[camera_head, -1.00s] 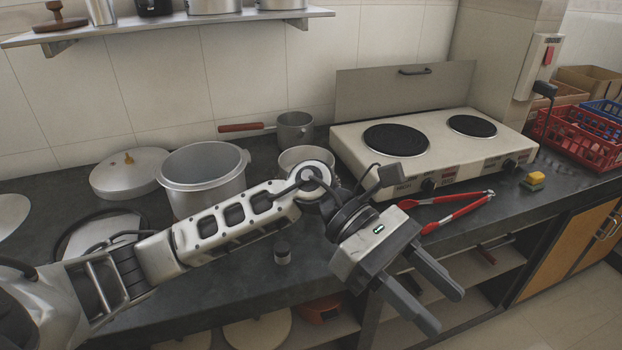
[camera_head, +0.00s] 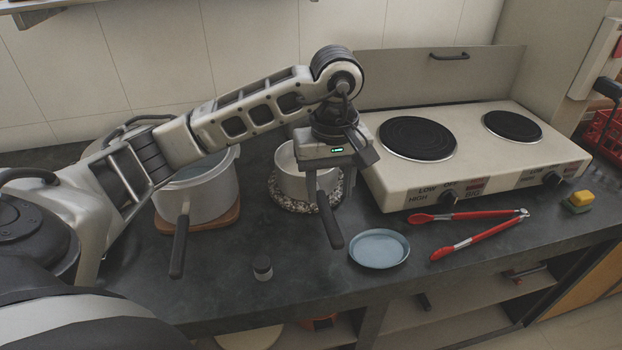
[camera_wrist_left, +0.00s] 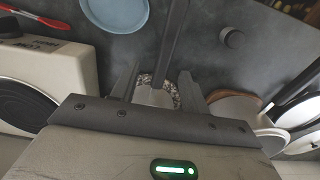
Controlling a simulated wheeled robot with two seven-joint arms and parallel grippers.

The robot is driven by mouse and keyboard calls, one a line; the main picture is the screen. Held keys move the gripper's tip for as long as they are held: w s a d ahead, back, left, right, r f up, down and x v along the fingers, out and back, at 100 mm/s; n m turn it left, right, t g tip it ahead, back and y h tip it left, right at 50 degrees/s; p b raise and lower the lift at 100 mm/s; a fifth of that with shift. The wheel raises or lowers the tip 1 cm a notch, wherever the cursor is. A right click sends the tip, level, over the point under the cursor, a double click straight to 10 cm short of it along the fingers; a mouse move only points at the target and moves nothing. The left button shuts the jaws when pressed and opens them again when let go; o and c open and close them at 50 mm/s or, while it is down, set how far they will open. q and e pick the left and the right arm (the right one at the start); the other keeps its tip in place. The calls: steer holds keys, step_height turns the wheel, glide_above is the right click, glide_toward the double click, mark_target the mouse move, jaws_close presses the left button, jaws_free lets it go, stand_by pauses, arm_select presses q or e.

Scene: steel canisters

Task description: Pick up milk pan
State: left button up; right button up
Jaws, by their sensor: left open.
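A small pale metal milk pan (camera_head: 291,184) sits on a pebbled round trivet (camera_head: 290,208), left of the hotplate. Its long dark handle (camera_head: 331,222) points toward the counter's front edge. My left gripper (camera_head: 324,190) is open and points down at the handle beside the pan, partly covering it. In the left wrist view, the handle (camera_wrist_left: 174,35) runs between the two spread fingers of my left gripper (camera_wrist_left: 160,76). I cannot tell contact. The pan (camera_wrist_left: 155,98) is mostly hidden there. My right gripper is out of view.
A larger grey pot (camera_head: 215,197) with a dark handle stands on a wooden board to the left. A small jar (camera_head: 263,268), blue plate (camera_head: 379,248), red tongs (camera_head: 470,240) and sponge (camera_head: 579,201) lie near the front. The two-burner hotplate (camera_head: 455,165) stands right.

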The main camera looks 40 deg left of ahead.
mark_target(326, 207)
arm_select(q)
steer(key=f, duration=0.4)
steer(key=f+p, duration=0.1)
steer(key=f, duration=0.2)
steer(key=shift+s+a+f, duration=0.15)
steer(key=shift+a+f, duration=0.05)
steer(key=shift+f, duration=0.15)
jaws_close()
